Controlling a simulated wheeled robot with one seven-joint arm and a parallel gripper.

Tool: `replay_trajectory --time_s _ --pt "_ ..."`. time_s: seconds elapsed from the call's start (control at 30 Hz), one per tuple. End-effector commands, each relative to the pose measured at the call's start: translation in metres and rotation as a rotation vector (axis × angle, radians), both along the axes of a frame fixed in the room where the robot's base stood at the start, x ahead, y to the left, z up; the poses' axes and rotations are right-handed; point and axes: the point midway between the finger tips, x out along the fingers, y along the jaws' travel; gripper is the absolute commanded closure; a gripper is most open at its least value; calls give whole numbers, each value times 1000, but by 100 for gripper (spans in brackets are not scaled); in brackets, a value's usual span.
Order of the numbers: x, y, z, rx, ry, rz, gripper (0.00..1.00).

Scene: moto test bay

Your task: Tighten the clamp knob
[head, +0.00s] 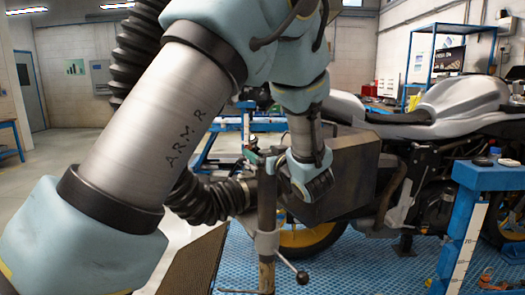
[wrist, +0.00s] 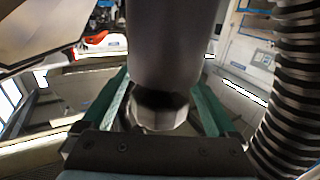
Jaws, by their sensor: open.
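My gripper (head: 256,157) is at the top of a dark upright post (head: 267,205) in the head view. In the wrist view its two green fingers (wrist: 160,88) are apart, on either side of a dark grey cylinder (wrist: 165,45). A pale faceted piece (wrist: 160,118) sits at the cylinder's lower end, between the fingers. I cannot tell whether this piece is the clamp knob, nor whether a finger touches it. Lower on the post is a grey collar (head: 267,243) with a thin rod ending in a dark ball (head: 302,278).
A motorcycle (head: 430,115) stands behind, with a dark box (head: 345,170) close to the right of my gripper. A ribbed black hose (head: 215,197) runs left of the post. A blue bench (head: 485,175) stands at the right. Grey floor is open at the far left.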

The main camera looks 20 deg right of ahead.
Motion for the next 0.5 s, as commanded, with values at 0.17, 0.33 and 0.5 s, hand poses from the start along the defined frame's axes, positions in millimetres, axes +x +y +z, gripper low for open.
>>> replay_trajectory --time_s 0.17,0.33,0.5 --pt "0 0 0 -1 0 0 7" --pt "0 0 0 -1 0 0 21" --pt "0 0 0 -1 0 0 40"
